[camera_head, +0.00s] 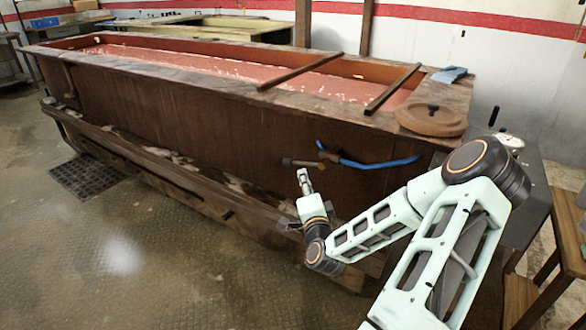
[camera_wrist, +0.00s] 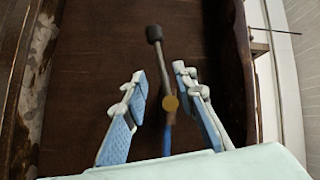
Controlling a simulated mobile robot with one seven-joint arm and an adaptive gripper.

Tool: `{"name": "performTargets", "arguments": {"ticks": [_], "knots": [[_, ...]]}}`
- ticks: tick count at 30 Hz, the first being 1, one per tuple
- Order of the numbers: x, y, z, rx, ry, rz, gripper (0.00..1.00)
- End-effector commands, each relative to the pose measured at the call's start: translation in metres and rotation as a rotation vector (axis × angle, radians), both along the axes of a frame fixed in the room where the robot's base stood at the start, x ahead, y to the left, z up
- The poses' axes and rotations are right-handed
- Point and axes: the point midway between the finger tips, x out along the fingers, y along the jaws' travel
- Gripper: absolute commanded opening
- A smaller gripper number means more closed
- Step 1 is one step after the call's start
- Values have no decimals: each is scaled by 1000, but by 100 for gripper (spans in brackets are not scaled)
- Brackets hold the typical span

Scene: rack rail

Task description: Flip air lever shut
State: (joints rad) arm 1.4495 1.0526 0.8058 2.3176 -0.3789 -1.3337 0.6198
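A brass-coloured valve (camera_head: 328,156) is on the near side wall of the long rusty tank. A brownish pipe end (camera_head: 288,162) sticks out to its left, and a long blue curved piece (camera_head: 385,164) runs to its right; I cannot tell whether this is a lever or a hose. My gripper (camera_head: 304,175) is just below and left of the valve. In the wrist view my gripper (camera_wrist: 159,74) is open and empty. The dark-tipped pipe (camera_wrist: 155,36), a round brass part (camera_wrist: 170,103) and a blue part (camera_wrist: 167,138) show between and beyond its fingers. I see no contact.
The rusty tank (camera_head: 180,105) holds reddish liquid, with two wooden bars (camera_head: 393,88) across it. A round brown lid (camera_head: 431,119) and a blue cloth (camera_head: 449,75) lie on its right end. A ledge (camera_head: 150,155) runs along its base. A wooden stool (camera_head: 545,270) stands at right.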

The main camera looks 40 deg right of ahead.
Motion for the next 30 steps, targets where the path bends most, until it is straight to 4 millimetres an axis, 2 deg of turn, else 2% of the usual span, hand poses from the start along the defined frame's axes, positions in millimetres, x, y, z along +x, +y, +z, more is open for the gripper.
{"name": "performTargets", "arguments": {"ticks": [15, 21, 30], "knots": [[76, -40, -1, -3, 1, 1, 26], [90, -47, -1, -3, 4, 3, 26], [92, -48, 0, -2, 4, 3, 26]]}}
